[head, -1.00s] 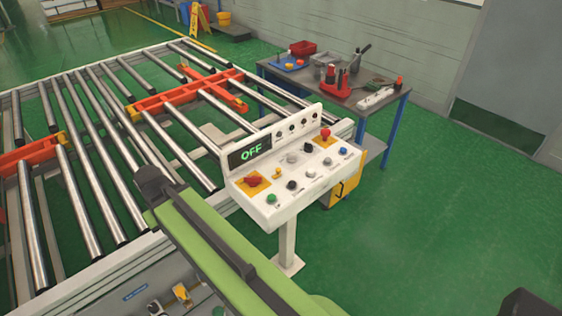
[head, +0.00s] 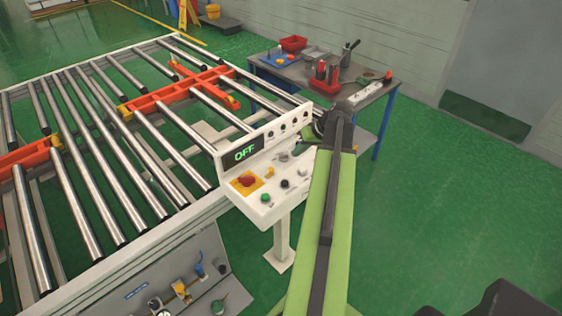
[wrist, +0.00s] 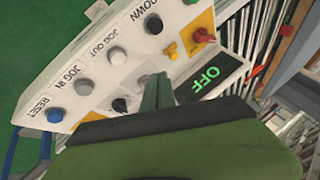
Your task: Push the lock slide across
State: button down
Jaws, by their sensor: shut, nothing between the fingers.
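The white control console (head: 262,205) shows a lit green OFF display (head: 245,153). A red rotary switch (head: 247,181) sits on its yellow plate, with a small yellow piece (head: 269,171) beside it. The switch (wrist: 203,36) and yellow piece (wrist: 170,50) also show in the wrist view. I cannot tell for sure which part is the lock slide; the yellow piece is a candidate. My gripper (wrist: 157,80) is shut and empty, over the console's face among the knobs, apart from the yellow piece. In the head view my arm hides the console's right end.
The roller conveyor (head: 110,150) lies left of the console. A lower side panel (head: 150,285) carries a yellow handle (head: 181,291) and several knobs. A workbench (head: 370,103) with tools stands behind. Green floor at right is open.

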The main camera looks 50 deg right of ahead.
jog(key=shift+s+d+r, duration=0.25)
jog(key=shift+s+d, duration=0.45)
jog(key=shift+d, duration=0.2)
jog(key=b, duration=1)
send_near(270, 173)
jog(key=d+f, duration=0.4)
jog(key=shift+w+d+f, duration=0.15)
jog(key=shift+w+f, duration=0.1)
jog(key=shift+f, duration=0.05)
jog(key=shift+w+a+r+p, duration=0.15)
jog(key=shift+w+a+p, duration=0.15)
jog(key=shift+a, duration=0.3)
jog(key=shift+w+a+r+p, duration=0.2)
jog(key=shift+w+a, duration=0.1)
jog(key=shift+a, duration=0.3)
jog(key=shift+w+a+f, duration=0.1)
jog(key=shift+w+a, duration=0.2)
jog(key=shift+a, duration=0.15)
